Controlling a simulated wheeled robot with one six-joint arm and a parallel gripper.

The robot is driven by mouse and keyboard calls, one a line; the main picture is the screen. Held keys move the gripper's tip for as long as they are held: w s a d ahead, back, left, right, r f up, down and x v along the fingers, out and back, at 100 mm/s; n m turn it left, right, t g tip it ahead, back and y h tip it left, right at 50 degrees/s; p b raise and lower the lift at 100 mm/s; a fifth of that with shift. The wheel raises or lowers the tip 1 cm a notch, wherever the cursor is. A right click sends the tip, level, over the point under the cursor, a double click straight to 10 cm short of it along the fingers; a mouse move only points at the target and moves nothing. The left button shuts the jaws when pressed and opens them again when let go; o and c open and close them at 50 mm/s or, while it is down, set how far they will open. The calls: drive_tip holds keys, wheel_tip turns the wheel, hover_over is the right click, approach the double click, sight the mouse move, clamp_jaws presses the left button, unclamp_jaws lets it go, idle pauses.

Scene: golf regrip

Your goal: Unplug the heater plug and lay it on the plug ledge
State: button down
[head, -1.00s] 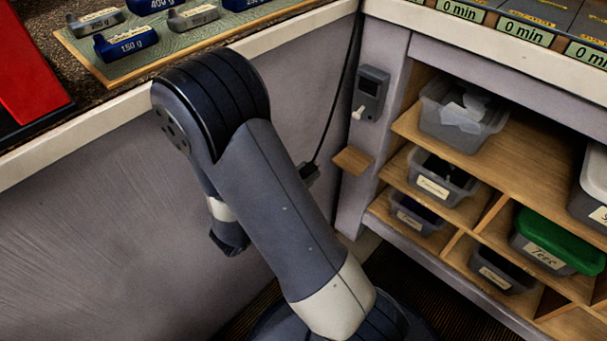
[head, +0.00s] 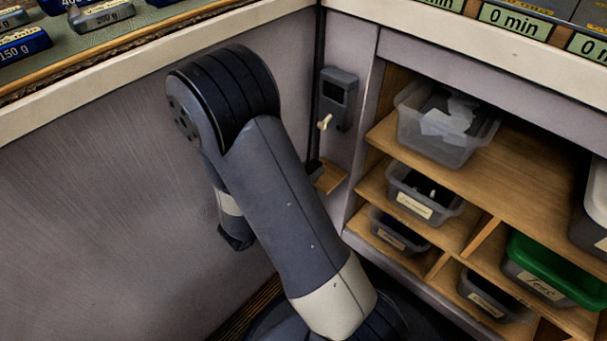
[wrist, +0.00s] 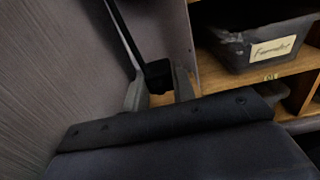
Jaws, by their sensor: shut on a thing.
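The black heater plug (wrist: 158,77) sits between the two grey fingers of my gripper (wrist: 161,73) in the wrist view, and the gripper is shut on it. Its black cord (wrist: 122,32) runs up and to the left. In the head view the plug (head: 314,168) shows just right of my arm, at the left end of the wooden plug ledge (head: 331,178). A bit of the ledge (wrist: 162,99) also shows below the plug in the wrist view. I cannot tell whether the plug touches the ledge. My arm hides the gripper in the head view.
A grey wall box (head: 339,90) with a cream lever (head: 325,122) is above the ledge. Shelves with labelled bins (head: 440,125) stand to the right. The grey panel (head: 110,210) is at left, under the counter edge (head: 150,72).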

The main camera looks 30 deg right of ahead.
drive_tip(key=shift+w+d+f+b, duration=0.3)
drive_tip(key=shift+d+f+b, duration=0.25)
drive_tip(key=shift+d+f, duration=0.25)
drive_tip(key=shift+w+d+f+b, duration=0.3)
drive_tip(key=shift+d+f+b, duration=0.25)
drive_tip(key=shift+d, duration=0.35)
drive_tip(key=c, duration=1.1)
unclamp_jaws()
drive_tip(key=shift+a, duration=0.1)
drive_tip(key=p+v, duration=0.3)
drive_tip(key=v, duration=0.7)
drive_tip(key=shift+a, duration=0.3)
drive_tip(key=shift+s+d, duration=0.1)
drive_tip(key=shift+d, duration=0.05)
